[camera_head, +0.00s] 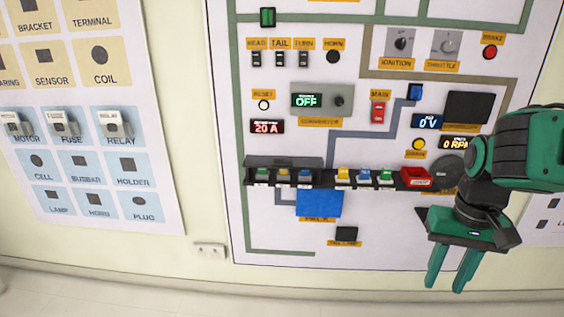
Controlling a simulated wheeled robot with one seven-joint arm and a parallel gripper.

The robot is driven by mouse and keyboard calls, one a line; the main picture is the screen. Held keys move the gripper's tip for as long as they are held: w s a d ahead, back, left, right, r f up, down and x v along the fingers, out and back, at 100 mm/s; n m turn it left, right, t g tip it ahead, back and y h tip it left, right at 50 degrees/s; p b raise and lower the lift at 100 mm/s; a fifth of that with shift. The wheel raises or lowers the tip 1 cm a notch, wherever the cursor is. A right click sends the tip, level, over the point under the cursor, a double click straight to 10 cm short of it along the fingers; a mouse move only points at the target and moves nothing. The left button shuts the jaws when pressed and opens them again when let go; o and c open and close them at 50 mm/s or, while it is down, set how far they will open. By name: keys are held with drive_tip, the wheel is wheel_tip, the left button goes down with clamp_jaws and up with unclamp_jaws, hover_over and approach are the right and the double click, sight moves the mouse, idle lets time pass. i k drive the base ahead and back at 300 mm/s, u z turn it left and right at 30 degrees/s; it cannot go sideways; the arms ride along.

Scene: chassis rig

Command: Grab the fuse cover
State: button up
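A dark, flat panel (284,162) stands just above the left row of small coloured fuses and looks like the fuse cover; I cannot tell whether it is hinged. A green fuse (262,174), a yellow one (284,175) and a blue one (303,175) sit in the dark holder below it. My gripper (446,284) is at the lower right, in front of the board, with its two green fingers pointing down. The fingers are apart with nothing between them. It is well to the right of the panel and lower, touching nothing visible.
A narrow black shelf (324,180) runs right from the holder, carrying more coloured fuses (364,175) and a red bin (416,178). A blue block (319,203) is below the shelf. Labelled switches and displays cover the board above. A part board (85,190) hangs at left.

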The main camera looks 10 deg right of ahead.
sight(253, 161)
drive_tip(key=i, duration=0.85)
